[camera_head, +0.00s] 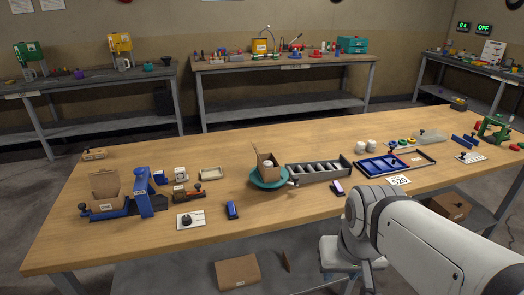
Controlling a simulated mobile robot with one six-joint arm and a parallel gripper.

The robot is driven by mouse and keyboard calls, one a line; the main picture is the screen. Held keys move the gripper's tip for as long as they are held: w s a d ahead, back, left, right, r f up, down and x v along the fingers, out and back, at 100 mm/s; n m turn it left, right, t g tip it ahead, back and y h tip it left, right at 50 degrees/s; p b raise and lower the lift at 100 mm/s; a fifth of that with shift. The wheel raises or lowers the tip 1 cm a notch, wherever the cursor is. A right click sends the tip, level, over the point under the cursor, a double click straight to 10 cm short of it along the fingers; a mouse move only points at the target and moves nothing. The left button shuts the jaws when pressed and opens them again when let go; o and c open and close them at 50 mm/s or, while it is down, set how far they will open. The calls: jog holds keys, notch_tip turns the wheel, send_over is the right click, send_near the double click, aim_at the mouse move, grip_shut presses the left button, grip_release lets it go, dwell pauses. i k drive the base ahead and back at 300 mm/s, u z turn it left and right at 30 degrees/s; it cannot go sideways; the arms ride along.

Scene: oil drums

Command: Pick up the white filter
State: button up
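Two small white cylinders stand side by side on the wooden table, a left one (359,147) and a right one (371,146). I cannot tell which of these is the white filter. My white arm comes in from the lower right and bends downward at the table's front edge. My gripper's fingers cannot be made out, and nothing is seen held.
A green device (492,127) stands at the right. A blue upright device (143,192) stands at the left. The table's middle back is clear.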

aim_at(267, 164)
jog(key=z, duration=0.05)
jog(key=i, duration=1)
jog(key=u, duration=0.05)
